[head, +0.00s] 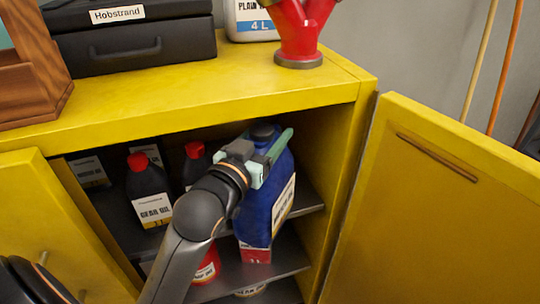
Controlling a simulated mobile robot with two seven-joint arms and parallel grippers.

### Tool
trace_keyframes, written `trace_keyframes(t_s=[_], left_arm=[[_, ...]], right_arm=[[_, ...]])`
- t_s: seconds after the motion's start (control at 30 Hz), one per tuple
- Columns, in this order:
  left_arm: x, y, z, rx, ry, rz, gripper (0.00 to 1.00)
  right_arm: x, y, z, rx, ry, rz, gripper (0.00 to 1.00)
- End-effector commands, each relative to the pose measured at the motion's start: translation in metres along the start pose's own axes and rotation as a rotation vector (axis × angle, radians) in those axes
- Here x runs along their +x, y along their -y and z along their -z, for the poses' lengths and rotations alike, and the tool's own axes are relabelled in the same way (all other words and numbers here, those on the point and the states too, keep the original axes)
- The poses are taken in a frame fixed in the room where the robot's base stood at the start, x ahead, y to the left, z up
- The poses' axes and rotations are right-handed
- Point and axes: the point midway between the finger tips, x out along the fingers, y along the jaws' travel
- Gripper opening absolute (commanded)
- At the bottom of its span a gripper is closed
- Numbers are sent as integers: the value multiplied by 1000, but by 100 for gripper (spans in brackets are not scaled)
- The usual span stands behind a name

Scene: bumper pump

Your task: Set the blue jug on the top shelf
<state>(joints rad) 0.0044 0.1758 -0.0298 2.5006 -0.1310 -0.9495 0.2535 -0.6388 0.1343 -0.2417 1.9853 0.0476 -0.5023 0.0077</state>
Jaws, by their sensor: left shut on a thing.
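The blue jug (262,215) has a dark cap and a white label and is in the right part of the yellow cabinet's opening. My left gripper (268,160) is shut on the upper part of the jug, just below its cap. The jug leans a little in the picture. Its lower end overlaps the front edge of the upper inside shelf (308,203); I cannot tell whether it touches that shelf. My forearm hides part of the jug's left side and the shelf middle. My right gripper is not in view.
Dark bottles with red caps (147,190) stand left of the jug. Red containers (207,268) are on the lower shelf (280,268). The right door (440,220) is open. A black case (135,50) and a red pump part (298,40) stand on the cabinet top (200,92).

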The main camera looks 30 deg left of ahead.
Motion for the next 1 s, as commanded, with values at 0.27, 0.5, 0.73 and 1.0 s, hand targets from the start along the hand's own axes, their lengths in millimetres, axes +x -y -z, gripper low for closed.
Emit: trace_keyframes(t_s=[0.27, 0.5, 0.73, 1.0], left_arm=[[34, 22, 6, 5, -15, 3, 0], [76, 47, 7, 4, -15, 4, 0], [102, 62, 7, 2, -16, 1, 0], [107, 65, -2, 0, -13, 0, 0]], right_arm=[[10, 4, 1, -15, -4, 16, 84], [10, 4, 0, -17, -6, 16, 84], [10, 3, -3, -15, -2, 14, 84], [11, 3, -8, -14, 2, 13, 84]])
